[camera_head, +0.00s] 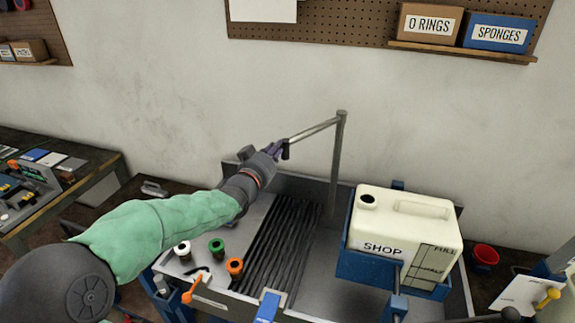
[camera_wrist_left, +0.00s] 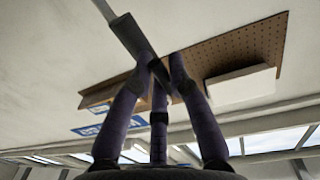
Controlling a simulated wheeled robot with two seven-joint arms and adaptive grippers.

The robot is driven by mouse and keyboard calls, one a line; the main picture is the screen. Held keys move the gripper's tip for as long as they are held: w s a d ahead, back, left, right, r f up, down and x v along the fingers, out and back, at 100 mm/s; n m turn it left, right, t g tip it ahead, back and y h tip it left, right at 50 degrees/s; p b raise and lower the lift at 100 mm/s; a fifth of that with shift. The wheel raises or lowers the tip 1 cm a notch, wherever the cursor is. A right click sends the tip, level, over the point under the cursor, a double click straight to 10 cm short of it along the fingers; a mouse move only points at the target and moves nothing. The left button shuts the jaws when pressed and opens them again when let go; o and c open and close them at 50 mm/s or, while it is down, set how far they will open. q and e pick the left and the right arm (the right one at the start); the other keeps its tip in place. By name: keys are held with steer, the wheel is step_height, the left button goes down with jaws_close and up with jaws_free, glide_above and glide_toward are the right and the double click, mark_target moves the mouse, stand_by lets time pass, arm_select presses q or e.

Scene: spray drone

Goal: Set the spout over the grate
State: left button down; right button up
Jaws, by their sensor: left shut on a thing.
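The spout (camera_head: 315,130) is a grey metal arm on top of an upright post (camera_head: 335,165) behind the sink. It points left and toward me, with a dark nozzle (camera_head: 286,152) at its end. My left gripper (camera_head: 277,150) is shut on the spout's end. In the left wrist view, its purple fingers (camera_wrist_left: 160,75) close around the grey pipe (camera_wrist_left: 132,38). The grate (camera_head: 283,240) is a panel of dark slats in the sink. The nozzle appears high above the grate's far end; exact alignment is hard to tell. My right gripper is out of view.
A cream jug marked SHOP (camera_head: 405,230) stands in a blue holder right of the grate. Green (camera_head: 216,246), orange (camera_head: 235,266) and white (camera_head: 182,248) ringed fittings sit left of the grate. A red cup (camera_head: 485,256) is at the right.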

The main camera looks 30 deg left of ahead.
arm_select(q)
steer(key=w+a+m+h+p, duration=0.1)
steer(key=w+a+h, duration=0.1)
steer(key=a, duration=0.5)
steer(key=shift+w+a, duration=0.35)
steer(key=shift+a+r+m, duration=0.1)
steer(key=shift+r+m, duration=0.05)
steer(key=shift+m, duration=0.15)
steer(key=c, duration=1)
jaws_free()
steer(key=shift+w, duration=0.1)
steer(key=shift+c, duration=0.2)
steer(key=s, duration=1.1)
steer(key=shift+s+d+f+h, duration=0.25)
steer(key=shift+s+h, duration=0.05)
steer(key=shift+s, duration=0.1)
